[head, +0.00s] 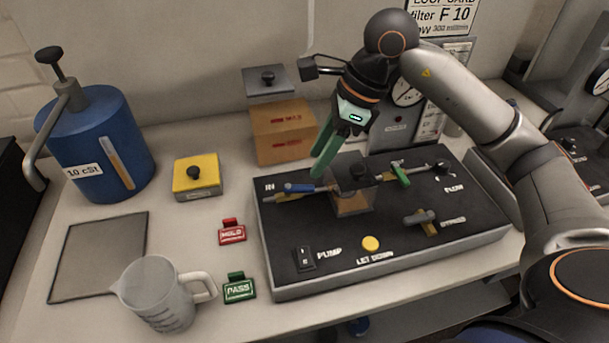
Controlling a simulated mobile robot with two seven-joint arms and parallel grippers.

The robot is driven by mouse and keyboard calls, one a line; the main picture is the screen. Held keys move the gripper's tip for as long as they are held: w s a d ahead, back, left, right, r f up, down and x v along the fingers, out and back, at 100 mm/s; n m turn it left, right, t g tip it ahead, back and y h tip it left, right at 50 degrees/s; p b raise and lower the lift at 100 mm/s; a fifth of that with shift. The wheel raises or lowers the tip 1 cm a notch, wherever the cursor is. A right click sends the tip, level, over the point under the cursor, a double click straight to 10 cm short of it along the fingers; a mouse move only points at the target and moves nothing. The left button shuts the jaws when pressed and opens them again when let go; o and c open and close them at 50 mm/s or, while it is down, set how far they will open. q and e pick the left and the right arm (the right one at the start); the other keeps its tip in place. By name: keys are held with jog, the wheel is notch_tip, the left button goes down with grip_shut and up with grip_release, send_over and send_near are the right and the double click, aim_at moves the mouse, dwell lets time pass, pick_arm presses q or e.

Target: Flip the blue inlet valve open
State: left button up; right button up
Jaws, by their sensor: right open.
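The blue inlet valve (298,188) sits on the left pipe of the black panel (285,235), beside the "IN" label. Its blue handle appears to lie roughly along the pipe. My right gripper (320,170) has green fingers pointing down and left. It is open and empty. In the picture its tips are just above and right of the blue handle; I cannot tell the exact gap. My left gripper is not in view.
A brown block with a black knob (353,203) stands right of the valve. The green valve (400,174), bypass handle (420,218), yellow button (370,243) and pump switch (305,258) share the panel. A cardboard box (283,133) stands behind. A jug (162,290) stands front left.

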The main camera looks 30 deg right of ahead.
aim_at(300, 186)
jog(key=x, duration=0.6)
jog(key=shift+w+a+f, duration=0.1)
jog(key=shift+a+f, duration=0.05)
jog(key=shift+f, duration=0.1)
grip_shut()
dwell(0.3)
